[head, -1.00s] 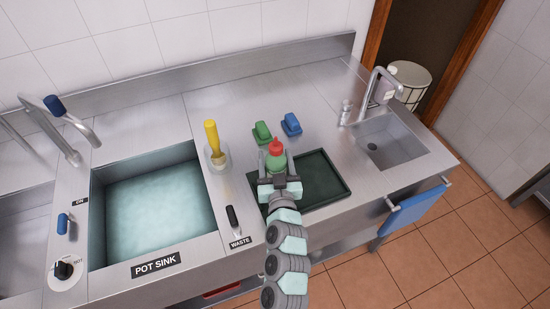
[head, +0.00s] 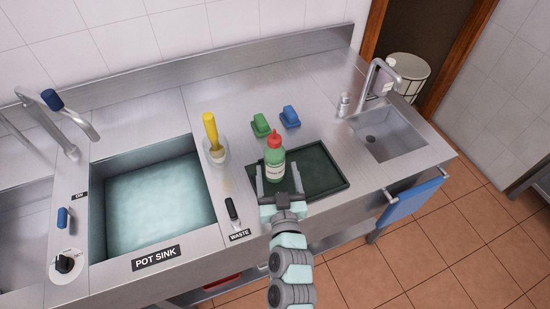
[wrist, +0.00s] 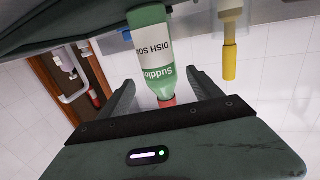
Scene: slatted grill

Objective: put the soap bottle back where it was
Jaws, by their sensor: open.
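The soap bottle (head: 275,160) is green with a red cap and a white label. It stands upright at the left part of the dark green tray (head: 325,172) on the steel counter. In the wrist view the bottle (wrist: 152,55) appears upside down, its label reading dish soap. My gripper (head: 279,180) is open, its two fingers pointing toward the bottle from the front. In the wrist view the fingers (wrist: 165,97) lie to either side of the red cap, with gaps between. The bottle's exact contact with the tray is partly hidden.
A yellow-handled brush (head: 211,132) stands in a holder left of the bottle. Green (head: 261,126) and blue (head: 290,117) scrubbers lie behind the tray. The water-filled pot sink (head: 155,255) is at left, a small sink (head: 390,135) at right. The counter behind the scrubbers is clear.

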